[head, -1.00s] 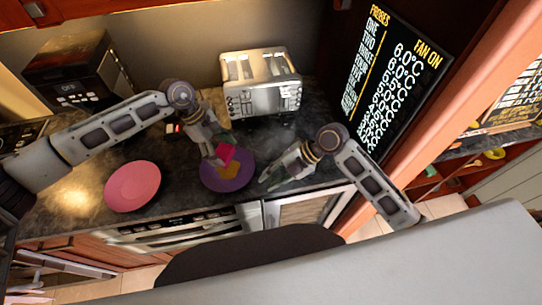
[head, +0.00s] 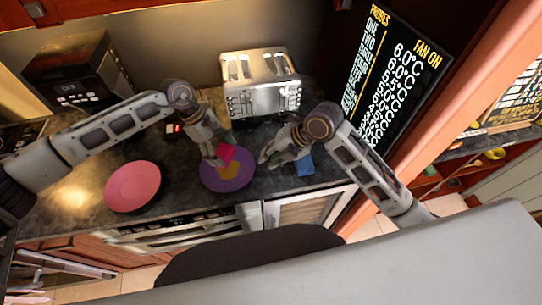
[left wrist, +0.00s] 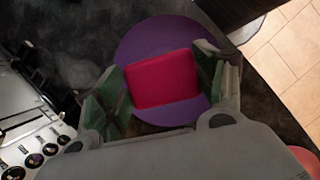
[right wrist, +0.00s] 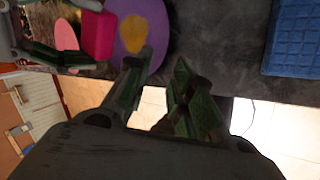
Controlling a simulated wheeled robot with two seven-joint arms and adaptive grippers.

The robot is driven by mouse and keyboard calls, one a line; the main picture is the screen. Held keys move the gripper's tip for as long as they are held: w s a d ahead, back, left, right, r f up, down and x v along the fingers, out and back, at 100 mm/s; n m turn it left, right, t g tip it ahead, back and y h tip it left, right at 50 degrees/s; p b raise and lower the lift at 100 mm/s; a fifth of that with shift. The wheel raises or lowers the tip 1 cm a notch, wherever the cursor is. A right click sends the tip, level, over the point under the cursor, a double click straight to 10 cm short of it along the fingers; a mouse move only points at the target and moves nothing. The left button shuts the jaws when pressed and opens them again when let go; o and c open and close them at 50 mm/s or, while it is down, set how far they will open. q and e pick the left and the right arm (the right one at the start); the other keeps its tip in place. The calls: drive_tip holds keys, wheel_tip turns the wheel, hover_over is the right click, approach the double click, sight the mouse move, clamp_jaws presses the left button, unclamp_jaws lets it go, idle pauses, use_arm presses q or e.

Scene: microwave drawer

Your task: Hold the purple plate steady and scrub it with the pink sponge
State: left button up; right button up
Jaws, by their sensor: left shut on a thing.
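The purple plate (head: 215,184) lies on the dark counter with a yellow-orange patch (head: 232,172) on it. My left gripper (head: 221,156) is shut on the pink sponge (head: 227,152) over the plate; in the left wrist view the sponge (left wrist: 162,78) sits between both fingers and covers the plate's middle. I cannot tell whether the sponge touches the plate. My right gripper (head: 264,158) is open and empty just right of the plate; in the right wrist view a gap shows between its fingertips (right wrist: 163,57), close to the plate's edge (right wrist: 128,20).
A pink plate (head: 132,186) lies on the counter to the left. A blue textured block (head: 305,166) lies right of my right gripper. A silver toaster (head: 261,82) stands behind, and a dark boxy appliance (head: 75,75) at the back left. The counter's front edge is close.

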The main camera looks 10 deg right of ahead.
sight(250, 171)
drive_tip(key=shift+f, duration=0.1)
drive_tip(key=shift+x, duration=5.95)
clamp_jaws()
drive_tip(key=shift+o, duration=1)
unclamp_jaws()
clamp_jaws()
